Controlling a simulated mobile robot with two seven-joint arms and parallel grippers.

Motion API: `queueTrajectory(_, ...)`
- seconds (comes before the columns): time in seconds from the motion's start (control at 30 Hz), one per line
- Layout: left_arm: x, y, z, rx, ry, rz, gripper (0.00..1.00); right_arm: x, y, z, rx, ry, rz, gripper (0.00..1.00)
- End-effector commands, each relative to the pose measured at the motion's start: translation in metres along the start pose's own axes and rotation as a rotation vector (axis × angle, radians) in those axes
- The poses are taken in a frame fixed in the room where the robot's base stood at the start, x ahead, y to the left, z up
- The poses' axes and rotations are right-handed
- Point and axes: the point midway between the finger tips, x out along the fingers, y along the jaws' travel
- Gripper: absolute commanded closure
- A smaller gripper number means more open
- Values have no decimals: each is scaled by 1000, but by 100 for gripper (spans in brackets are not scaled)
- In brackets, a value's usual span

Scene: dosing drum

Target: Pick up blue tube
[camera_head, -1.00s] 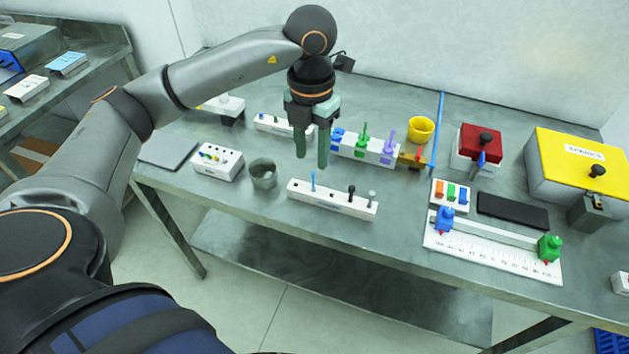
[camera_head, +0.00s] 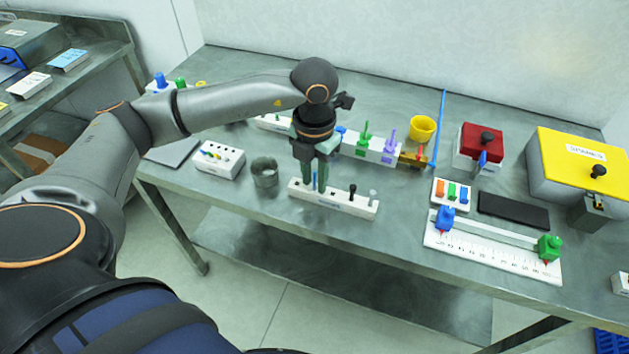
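The blue tube (camera_head: 314,182) stands upright in the left end of a white rack (camera_head: 345,206) near the table's front edge. My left gripper (camera_head: 314,184) points down over that end of the rack. Its two green-grey fingers are on either side of the tube, apart from each other, and the tube's thin blue stem shows between them. Whether a finger touches the tube is too small to tell. The tube's lower end is hidden in the rack. My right gripper is not in view.
A black-topped peg (camera_head: 352,191) and a grey one (camera_head: 373,197) stand in the same rack. A grey cup (camera_head: 265,171) is to the left. Behind are a white block with green and purple pieces (camera_head: 370,149) and a yellow cup (camera_head: 422,129). A ruler board (camera_head: 490,250) lies right.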

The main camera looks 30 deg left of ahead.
Motion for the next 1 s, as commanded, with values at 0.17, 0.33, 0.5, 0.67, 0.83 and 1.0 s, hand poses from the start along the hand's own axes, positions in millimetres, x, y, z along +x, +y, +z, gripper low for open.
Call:
queueTrajectory(0.17, 0, 0, 0, 0, 0, 0, 90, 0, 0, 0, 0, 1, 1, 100)
queueTrajectory(0.33, 0, 0, 0, 0, 0, 0, 100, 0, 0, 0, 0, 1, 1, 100)
queueTrajectory(0.5, 0, 0, 0, 0, 0, 0, 100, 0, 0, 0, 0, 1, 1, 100)
queueTrajectory(0.67, 0, 0, 0, 0, 0, 0, 100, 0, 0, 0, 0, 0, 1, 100)
queueTrajectory(0.83, -1, 0, 0, 0, 0, 0, 100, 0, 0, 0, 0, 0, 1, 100)
queueTrajectory(1.0, -7, 0, 0, 0, -1, 0, 100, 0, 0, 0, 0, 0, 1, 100)
